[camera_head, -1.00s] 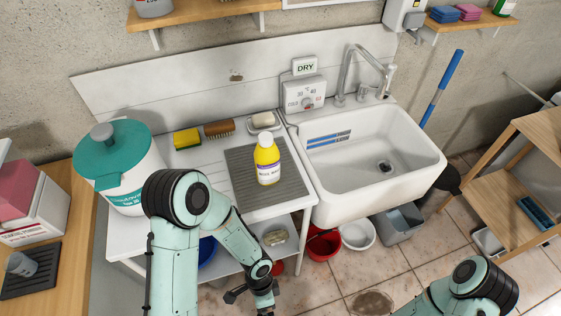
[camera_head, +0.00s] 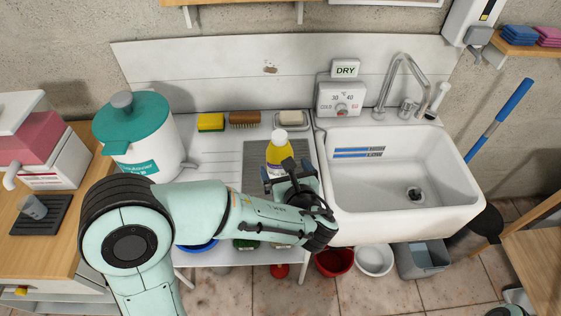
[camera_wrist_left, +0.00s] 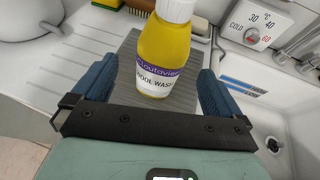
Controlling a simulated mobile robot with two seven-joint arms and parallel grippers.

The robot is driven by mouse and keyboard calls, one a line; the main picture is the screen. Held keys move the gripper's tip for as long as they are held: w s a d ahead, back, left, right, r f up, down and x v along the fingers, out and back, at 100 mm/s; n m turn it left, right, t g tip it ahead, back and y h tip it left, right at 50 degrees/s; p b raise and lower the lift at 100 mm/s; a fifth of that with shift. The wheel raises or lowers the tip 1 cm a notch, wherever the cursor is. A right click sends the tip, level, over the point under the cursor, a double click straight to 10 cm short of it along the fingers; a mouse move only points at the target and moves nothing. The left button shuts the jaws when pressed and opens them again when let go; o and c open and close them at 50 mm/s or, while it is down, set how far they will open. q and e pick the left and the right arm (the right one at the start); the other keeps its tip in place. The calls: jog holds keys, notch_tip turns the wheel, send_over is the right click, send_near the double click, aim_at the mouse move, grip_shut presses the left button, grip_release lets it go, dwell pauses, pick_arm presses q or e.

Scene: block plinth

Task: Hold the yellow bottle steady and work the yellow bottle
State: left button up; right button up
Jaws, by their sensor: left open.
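The yellow bottle (camera_head: 279,151) with a white cap stands upright on the grey ribbed mat (camera_head: 256,152) of the white counter, left of the sink. In the left wrist view the bottle (camera_wrist_left: 163,50) shows a purple and white label reading "WOOL WASH". My left gripper (camera_head: 280,178) is at the near side of the bottle, hiding its lower part in the head view. Its blue fingers are open, one on each side of the bottle (camera_wrist_left: 157,88), with a gap visible on both sides. My right gripper is not in view.
A white tub with a teal lid (camera_head: 136,128) stands on the left. A yellow sponge (camera_head: 211,122), a brush (camera_head: 244,119) and a soap dish (camera_head: 291,120) line the back. The white sink (camera_head: 460,210) with its tap (camera_head: 402,85) is on the right.

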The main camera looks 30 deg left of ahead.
aim_at(280, 157)
pick_arm(q)
jog(key=x, duration=0.8)
jog(key=shift+d+f, duration=0.15)
jog(key=shift+f, duration=0.15)
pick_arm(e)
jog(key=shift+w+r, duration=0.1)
pick_arm(q)
jog(key=c, duration=1.1)
jog(key=shift+r, duration=0.15)
notch_tip(280, 157, up, 20)
jog(key=p, duration=0.4)
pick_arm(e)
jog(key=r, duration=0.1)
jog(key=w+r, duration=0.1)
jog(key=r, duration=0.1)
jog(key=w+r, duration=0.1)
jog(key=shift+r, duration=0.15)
